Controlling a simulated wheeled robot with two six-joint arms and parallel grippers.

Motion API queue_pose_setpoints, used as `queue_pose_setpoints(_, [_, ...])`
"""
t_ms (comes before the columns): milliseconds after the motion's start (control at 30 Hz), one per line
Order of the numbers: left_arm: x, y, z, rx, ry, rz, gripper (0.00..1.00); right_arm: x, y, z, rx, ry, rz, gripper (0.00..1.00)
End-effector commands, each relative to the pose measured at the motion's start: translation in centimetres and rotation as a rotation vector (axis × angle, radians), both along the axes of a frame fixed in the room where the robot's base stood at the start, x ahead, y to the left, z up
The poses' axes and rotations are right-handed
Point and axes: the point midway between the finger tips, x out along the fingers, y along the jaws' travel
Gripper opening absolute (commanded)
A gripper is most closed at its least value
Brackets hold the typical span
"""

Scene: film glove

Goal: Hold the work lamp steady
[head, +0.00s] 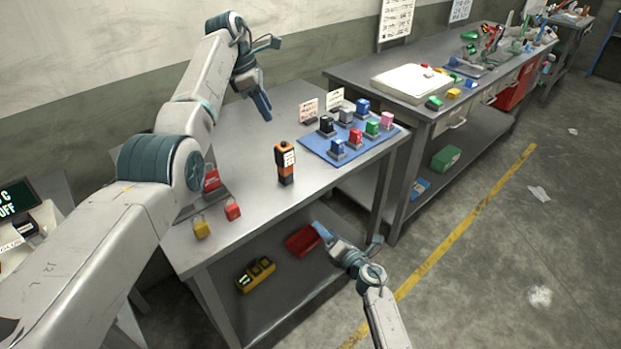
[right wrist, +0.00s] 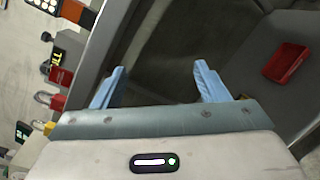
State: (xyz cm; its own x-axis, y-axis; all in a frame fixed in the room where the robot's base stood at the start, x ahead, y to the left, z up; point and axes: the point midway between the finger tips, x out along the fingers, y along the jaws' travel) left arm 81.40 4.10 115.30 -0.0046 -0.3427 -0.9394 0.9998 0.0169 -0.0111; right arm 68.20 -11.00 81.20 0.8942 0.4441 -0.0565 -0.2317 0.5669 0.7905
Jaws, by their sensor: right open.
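An upright orange and black handheld device (head: 285,163) stands on the near metal table; I cannot tell whether it is the work lamp. A yellow and black box-like unit (head: 256,274) with small lit-looking windows lies on the lower shelf. My left gripper (head: 260,102) hangs over the table's back left part, apart from the device; its finger gap is not clear. My right gripper (head: 322,231) is low, just off the table's front edge, above the red bin's level. In the right wrist view its two blue fingers (right wrist: 160,85) are spread, with nothing between them.
A blue mat (head: 375,146) with several coloured blocks and two sign cards lies at the table's right. Red and yellow padlocks (head: 232,210) sit at its left front. A second bench (head: 395,75) stands behind right.

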Motion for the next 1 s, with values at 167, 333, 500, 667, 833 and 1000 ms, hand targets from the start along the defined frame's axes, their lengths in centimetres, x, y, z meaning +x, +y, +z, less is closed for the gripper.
queue_pose_setpoints(167, [0.0, 0.0, 0.0, 0.0, 0.0, 0.0, 0.36, 2.9, 2.9, 9.5, -0.348, -0.273, 0.114, 0.67])
queue_pose_setpoints(333, [0.0, 0.0, 0.0, 0.0, 0.0, 0.0, 0.36, 4.0, 4.2, 15.1, -0.612, -0.442, 0.163, 0.67])
queue_pose_setpoints(500, [0.0, 0.0, 0.0, 0.0, 0.0, 0.0, 0.36, 4.4, 4.7, 17.5, -0.738, -0.511, 0.179, 0.67])
queue_pose_setpoints(667, [0.0, 0.0, 0.0, 0.0, 0.0, 0.0, 0.36, 5.4, 5.4, 17.9, -0.758, -0.522, 0.181, 0.67])
queue_pose_setpoints(833, [0.0, 0.0, 0.0, 0.0, 0.0, 0.0, 0.36, 7.8, 7.1, 17.9, -0.755, -0.521, 0.182, 0.67])
queue_pose_setpoints(1000, [0.0, 0.0, 0.0, 0.0, 0.0, 0.0, 0.36, 10.3, 9.0, 17.8, -0.755, -0.52, 0.182, 0.67])
